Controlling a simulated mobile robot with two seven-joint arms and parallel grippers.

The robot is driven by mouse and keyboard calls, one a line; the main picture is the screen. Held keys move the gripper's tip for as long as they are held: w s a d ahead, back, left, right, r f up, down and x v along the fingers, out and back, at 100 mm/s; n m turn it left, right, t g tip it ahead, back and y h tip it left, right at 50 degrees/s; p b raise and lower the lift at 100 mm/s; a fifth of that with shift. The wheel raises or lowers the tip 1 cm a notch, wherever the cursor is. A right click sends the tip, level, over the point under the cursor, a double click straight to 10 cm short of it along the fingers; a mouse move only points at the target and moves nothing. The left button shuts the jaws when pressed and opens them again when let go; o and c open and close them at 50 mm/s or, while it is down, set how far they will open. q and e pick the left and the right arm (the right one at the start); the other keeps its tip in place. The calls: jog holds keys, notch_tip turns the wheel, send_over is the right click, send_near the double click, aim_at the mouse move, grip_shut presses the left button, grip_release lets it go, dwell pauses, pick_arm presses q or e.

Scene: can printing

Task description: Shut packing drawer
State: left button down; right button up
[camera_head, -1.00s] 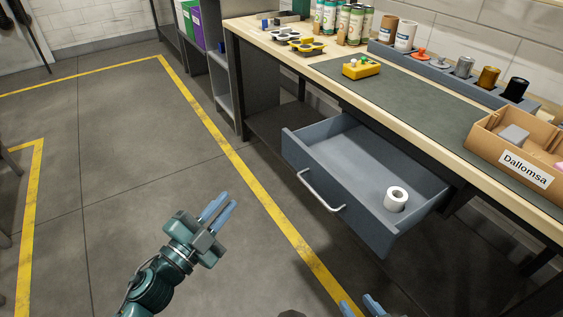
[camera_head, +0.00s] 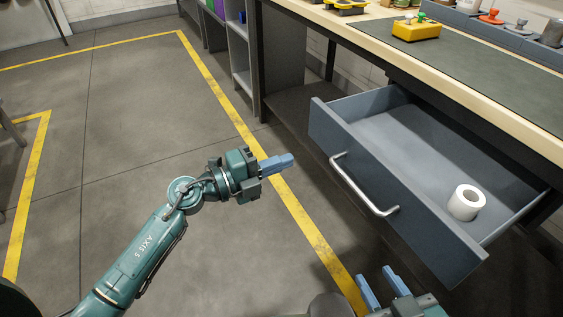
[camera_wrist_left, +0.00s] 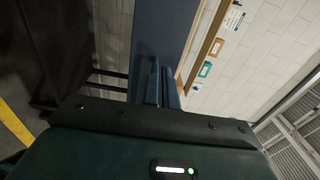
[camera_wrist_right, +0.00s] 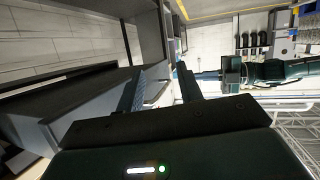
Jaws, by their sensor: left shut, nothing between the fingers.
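The grey-blue packing drawer (camera_head: 375,187) stands pulled out from under the workbench. Its silver bar handle (camera_head: 363,187) is on the front panel, and a white roll (camera_head: 466,202) stands inside near the right end. My left gripper (camera_head: 292,161) is shut and empty, pointing at the drawer front, apart from it and left of the handle. In the left wrist view its fingers (camera_wrist_left: 162,84) are together before the blue panel. My right gripper (camera_head: 383,284) is low in front of the drawer, its fingers apart with nothing between them. In the right wrist view the fingers (camera_wrist_right: 158,86) are also apart.
The workbench top (camera_head: 470,85) runs above the drawer and carries a yellow block (camera_head: 416,31) with knobs. A shelf unit (camera_head: 238,60) stands left of the bench.

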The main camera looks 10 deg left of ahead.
aim_at(336, 143)
pick_arm(q)
jog(key=b+x, duration=0.2)
jog(key=x, duration=0.7)
jog(key=shift+w+d+f, duration=0.1)
jog(key=shift+w+d, duration=0.1)
jog(key=shift+d, duration=0.1)
jog(key=shift+w+d, duration=0.3)
jog(key=shift+d, duration=0.1)
pick_arm(e)
jog(key=shift+w+a+n+t+y, duration=0.25)
jog(key=shift+w+t+y, duration=0.2)
jog(key=shift+t, duration=0.45)
jog(key=shift+d, duration=0.1)
